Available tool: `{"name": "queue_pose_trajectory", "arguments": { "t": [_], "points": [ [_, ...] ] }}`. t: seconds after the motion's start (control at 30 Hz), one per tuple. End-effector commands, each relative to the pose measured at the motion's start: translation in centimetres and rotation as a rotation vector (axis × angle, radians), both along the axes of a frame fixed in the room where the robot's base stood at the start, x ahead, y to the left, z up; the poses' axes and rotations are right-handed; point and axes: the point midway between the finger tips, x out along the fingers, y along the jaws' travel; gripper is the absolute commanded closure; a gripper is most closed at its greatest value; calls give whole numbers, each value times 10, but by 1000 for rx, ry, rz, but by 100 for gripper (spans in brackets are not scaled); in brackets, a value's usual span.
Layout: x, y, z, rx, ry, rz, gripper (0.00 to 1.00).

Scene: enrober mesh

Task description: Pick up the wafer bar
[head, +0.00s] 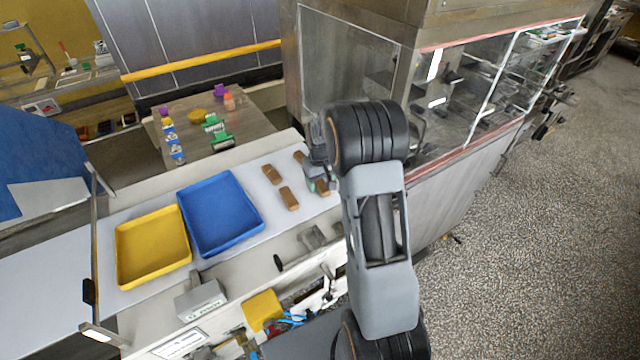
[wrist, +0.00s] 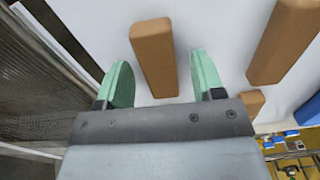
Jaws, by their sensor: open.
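Several like brown wafer bars lie on the white belt in the head view. Two lie clear of my arm, one farther back (head: 271,174) and one nearer (head: 289,198). Another (head: 299,157) lies beside my gripper, and one (head: 323,188) is partly hidden under it. My gripper (head: 317,182) is open with green fingertips. In the wrist view, a wafer bar (wrist: 154,52) lies between the two spread fingers of my gripper (wrist: 161,72), with a gap on each side. I cannot tell the height of the fingers above the belt.
A blue tray (head: 246,246) and a yellow tray (head: 121,260) stand left of the bars. A glass-fronted machine (head: 350,60) rises behind my arm on the right. In the wrist view, other bars (wrist: 284,40) (wrist: 252,103) lie to the right, and a dark mesh (wrist: 38,85) is at left.

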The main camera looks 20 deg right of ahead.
Motion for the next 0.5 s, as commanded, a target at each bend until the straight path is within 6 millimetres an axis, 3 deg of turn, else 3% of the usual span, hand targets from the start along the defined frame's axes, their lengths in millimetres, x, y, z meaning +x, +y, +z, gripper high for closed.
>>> {"name": "queue_pose_trajectory", "arguments": {
  "t": [0.27, 0.5],
  "points": [
    [0, 0, -2, 0, 0, 0, 39],
    [0, 0, -2, 0, 0, 0, 62]
  ]
}}
